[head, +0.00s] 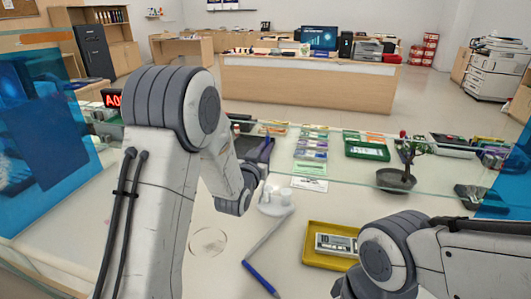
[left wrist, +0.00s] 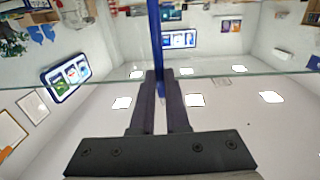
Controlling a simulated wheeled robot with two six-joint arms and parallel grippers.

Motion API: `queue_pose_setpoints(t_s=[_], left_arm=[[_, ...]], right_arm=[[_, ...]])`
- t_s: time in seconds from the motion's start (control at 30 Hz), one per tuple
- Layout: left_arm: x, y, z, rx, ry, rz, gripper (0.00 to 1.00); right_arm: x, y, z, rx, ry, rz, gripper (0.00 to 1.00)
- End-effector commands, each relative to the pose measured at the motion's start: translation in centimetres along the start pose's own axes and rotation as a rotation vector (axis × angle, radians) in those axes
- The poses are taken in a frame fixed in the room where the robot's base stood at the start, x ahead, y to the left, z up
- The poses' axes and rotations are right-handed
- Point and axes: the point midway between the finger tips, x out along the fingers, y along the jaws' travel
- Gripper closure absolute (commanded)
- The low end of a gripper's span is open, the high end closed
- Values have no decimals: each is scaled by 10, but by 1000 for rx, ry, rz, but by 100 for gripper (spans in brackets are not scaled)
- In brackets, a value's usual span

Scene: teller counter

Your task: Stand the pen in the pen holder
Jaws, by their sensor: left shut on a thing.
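In the left wrist view my left gripper (left wrist: 160,76) is shut on a slim blue pen (left wrist: 154,35). The pen shows as an upright blue bar across the dark fingers. In the head view my left arm reaches over the counter, and its fingers are hard to make out. A small white stand (head: 272,208) on the counter looks like the pen holder. A pale line runs from it towards a blue stick (head: 262,280) near the front; I cannot tell whether this is the held pen. My right arm is at the lower right, its fingers not seen.
A green tray (head: 368,152) and a bonsai (head: 398,180) stand further back. A clear glass screen crosses the counter. Bare counter shows left of the stand.

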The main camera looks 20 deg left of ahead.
Motion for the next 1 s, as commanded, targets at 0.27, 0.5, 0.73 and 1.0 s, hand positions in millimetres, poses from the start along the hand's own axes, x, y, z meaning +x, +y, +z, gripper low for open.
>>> queue_pose_setpoints(t_s=[0.27,0.5,0.73,1.0], left_arm=[[0,0,23,0,-4,0,100],[0,0,43,0,-4,0,100],[0,0,62,0,-2,0,100],[1,0,83,0,-2,0,100]], right_arm=[[13,1,1,0,0,0,50],[24,2,1,0,0,0,50],[37,3,2,0,0,0,50],[60,4,3,0,0,0,50]])
